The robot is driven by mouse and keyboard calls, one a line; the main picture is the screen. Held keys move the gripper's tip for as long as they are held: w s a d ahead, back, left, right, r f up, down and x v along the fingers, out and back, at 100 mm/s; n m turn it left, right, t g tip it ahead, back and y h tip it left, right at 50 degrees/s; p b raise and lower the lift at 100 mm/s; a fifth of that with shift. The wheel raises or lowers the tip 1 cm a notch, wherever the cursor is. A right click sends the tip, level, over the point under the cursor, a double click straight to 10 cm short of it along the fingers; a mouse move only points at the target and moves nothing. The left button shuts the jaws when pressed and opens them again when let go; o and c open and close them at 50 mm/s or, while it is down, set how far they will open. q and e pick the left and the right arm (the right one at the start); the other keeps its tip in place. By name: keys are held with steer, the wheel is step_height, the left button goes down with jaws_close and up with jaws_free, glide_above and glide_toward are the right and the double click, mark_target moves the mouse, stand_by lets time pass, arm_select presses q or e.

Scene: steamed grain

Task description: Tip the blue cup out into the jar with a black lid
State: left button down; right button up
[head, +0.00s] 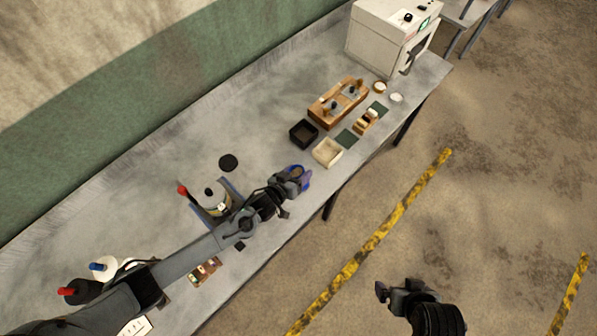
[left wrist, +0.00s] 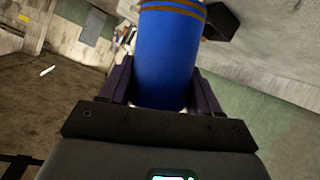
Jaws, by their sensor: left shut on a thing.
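The blue cup (left wrist: 165,60) has brown bands and fills the middle of the left wrist view, between the two fingers. My left gripper (head: 293,178) is shut on it. In the head view only a blue edge of the cup (head: 306,176) shows past the fingers, near the front edge of the bench. I cannot tell its tilt or contents. A pale jar-like container (head: 214,207) stands behind my left forearm and is partly hidden. A black round disc (head: 229,162), perhaps a lid, lies flat behind it. My right gripper (head: 384,293) is over the floor.
A black open box (head: 303,133) and a cream tray (head: 327,152) stand right of the cup. Beyond are a wooden rack (head: 337,103) and a white oven-like machine (head: 391,36). Containers with blue (head: 96,266) and red (head: 66,291) handles stand lower left. The back middle bench is clear.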

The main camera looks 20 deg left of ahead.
mark_target(294, 175)
arm_select(q)
steer(key=shift+w+a+f+n+g+h+b, duration=0.1)
steer(key=shift+f+n+g+h+b, duration=0.05)
steer(key=shift+f+n+h+b, duration=0.4)
steer(key=shift+a+f+n+g+h+b, duration=0.15)
steer(key=shift+f+n+h+b, duration=0.2)
steer(key=shift+f+n+b, duration=0.25)
steer(key=shift+w+a+f+n+h+b, duration=0.2)
steer(key=shift+a+f+n+h+b, duration=0.3)
steer(key=shift+n+h+b, duration=0.45)
steer(key=n+b, duration=0.1)
steer(key=b, duration=0.1)
steer(key=a+f+n+h+b, duration=0.1)
steer(key=b, duration=0.1)
steer(key=shift+w+f, duration=0.15)
steer(key=shift+w, duration=0.1)
steer(key=n+h+b, duration=0.1)
steer(key=n, duration=0.1)
steer(key=a+r+n+h+b, duration=0.1)
steer(key=n+h, duration=0.1)
steer(key=n, duration=0.1)
steer(key=r+n+h+b, duration=0.1)
steer(key=n+b, duration=0.1)
steer(key=shift+w+a+r+n+t, duration=0.15)
steer(key=shift+w+a+n+t, duration=0.15)
steer(key=shift+a+n+t, duration=0.1)
steer(key=shift+r, duration=0.15)
